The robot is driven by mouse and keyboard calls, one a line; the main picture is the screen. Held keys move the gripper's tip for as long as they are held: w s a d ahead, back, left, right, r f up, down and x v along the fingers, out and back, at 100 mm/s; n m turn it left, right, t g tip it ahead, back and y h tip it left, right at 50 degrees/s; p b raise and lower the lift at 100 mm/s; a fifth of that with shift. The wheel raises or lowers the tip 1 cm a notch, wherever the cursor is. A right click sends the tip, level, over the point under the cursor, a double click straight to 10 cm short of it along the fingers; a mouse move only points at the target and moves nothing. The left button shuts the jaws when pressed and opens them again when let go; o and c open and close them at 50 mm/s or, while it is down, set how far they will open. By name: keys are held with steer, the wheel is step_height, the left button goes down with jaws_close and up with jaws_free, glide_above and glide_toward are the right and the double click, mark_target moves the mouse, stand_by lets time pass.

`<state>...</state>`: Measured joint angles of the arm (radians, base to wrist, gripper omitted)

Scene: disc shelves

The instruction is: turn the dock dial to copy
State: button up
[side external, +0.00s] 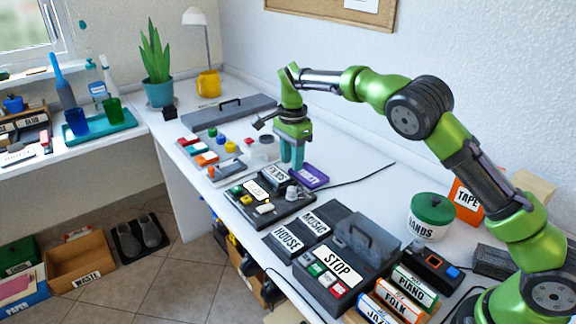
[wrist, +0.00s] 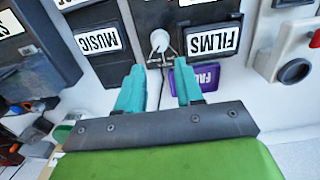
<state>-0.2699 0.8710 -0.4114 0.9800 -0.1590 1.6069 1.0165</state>
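The dock (side external: 247,209) is a dark box on the white desk, with printed labels and small buttons on top. Its dial (side external: 291,193) is a pale round knob near the right edge. It also shows in the wrist view (wrist: 159,40), just beyond the gap between my fingertips. A FILMS label (wrist: 212,40) lies to its right there. My gripper (side external: 291,166) points down behind the dial, its teal fingers apart and empty. In the wrist view my gripper (wrist: 159,68) is open, with no visible contact with the dial. I cannot read the dial's setting or find a copy label.
A purple labelled tray (side external: 309,176) lies right beside the dock. A dark case with MUSIC and HOUSE labels (side external: 302,231) and a STOP box (side external: 335,274) stand in front. A black cable crosses the clear desk at right.

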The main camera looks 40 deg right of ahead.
mark_target(292, 188)
step_height(292, 188, down, 10)
steer(key=shift+r, duration=0.15)
steer(key=shift+c, duration=0.3)
jaws_close()
